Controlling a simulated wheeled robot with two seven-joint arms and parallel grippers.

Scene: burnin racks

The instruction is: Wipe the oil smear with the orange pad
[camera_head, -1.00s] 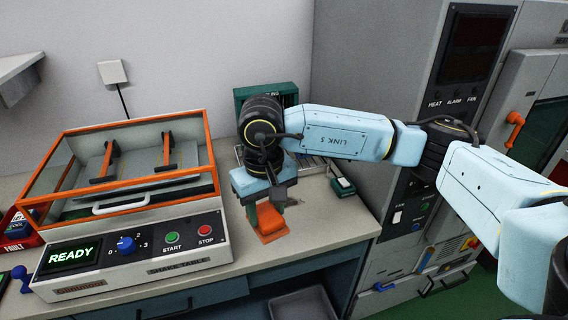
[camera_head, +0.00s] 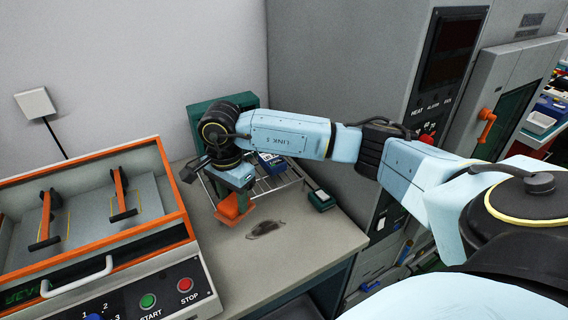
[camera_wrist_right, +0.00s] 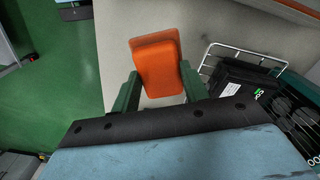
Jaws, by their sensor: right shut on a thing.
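The orange pad (camera_head: 234,207) is held in my right gripper (camera_head: 236,192), just left of the oil smear. In the right wrist view the pad (camera_wrist_right: 157,66) sits between the two green fingers of the gripper (camera_wrist_right: 158,88), which is shut on it. The oil smear (camera_head: 266,229) is a dark grey, irregular streak on the bench top, right of the pad and apart from it. I cannot tell whether the pad touches the bench. The smear does not show in the wrist view. My left gripper is out of view.
The orange-framed shake table (camera_head: 120,245) stands to the left. A small green box (camera_head: 321,200) sits to the right. The bench top (camera_head: 322,240) is clear around the smear, with its edge in front.

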